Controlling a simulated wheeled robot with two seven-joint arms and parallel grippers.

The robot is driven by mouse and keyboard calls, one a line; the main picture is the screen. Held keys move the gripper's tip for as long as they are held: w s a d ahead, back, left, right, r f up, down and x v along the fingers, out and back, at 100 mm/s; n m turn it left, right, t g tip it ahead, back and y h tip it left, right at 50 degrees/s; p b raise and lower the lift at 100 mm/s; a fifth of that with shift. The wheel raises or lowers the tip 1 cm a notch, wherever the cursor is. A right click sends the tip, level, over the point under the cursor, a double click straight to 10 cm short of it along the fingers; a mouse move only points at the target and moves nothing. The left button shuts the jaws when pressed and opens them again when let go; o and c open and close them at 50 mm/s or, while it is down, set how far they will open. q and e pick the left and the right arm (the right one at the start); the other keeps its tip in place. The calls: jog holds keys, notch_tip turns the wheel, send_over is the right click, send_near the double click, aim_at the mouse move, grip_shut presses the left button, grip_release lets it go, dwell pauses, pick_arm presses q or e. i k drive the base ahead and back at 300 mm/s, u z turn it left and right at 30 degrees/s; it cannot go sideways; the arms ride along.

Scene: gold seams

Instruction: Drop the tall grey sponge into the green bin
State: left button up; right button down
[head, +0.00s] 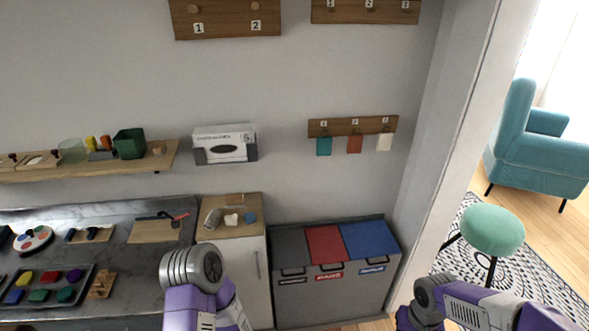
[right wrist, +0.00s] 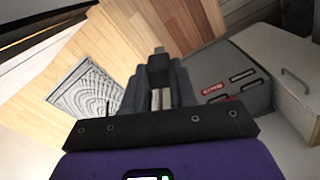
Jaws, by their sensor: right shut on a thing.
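My right gripper (right wrist: 160,75) is shut on a dark grey block (right wrist: 158,64), which looks like the tall grey sponge; the fingers hide much of it. In the head view my right arm (head: 470,303) is at the lower right; I cannot make out its fingertips or the sponge there. A small dark green open container (head: 129,144) stands on the wall shelf and is the only green bin-like thing I see. My left arm (head: 203,285) rises at the bottom of the head view; its gripper is not in view.
A grey bin unit (head: 337,297) with grey, red and blue lids stands by the wall, right of a wooden-topped cabinet (head: 240,233) holding small items. The counter (head: 115,212) at left carries a tray and tools. A green stool (head: 492,231) and teal armchair (head: 540,150) are at right.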

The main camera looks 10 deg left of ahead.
aim_at(137, 156)
jog(key=i, duration=1.4)
jog(key=u, duration=3.15)
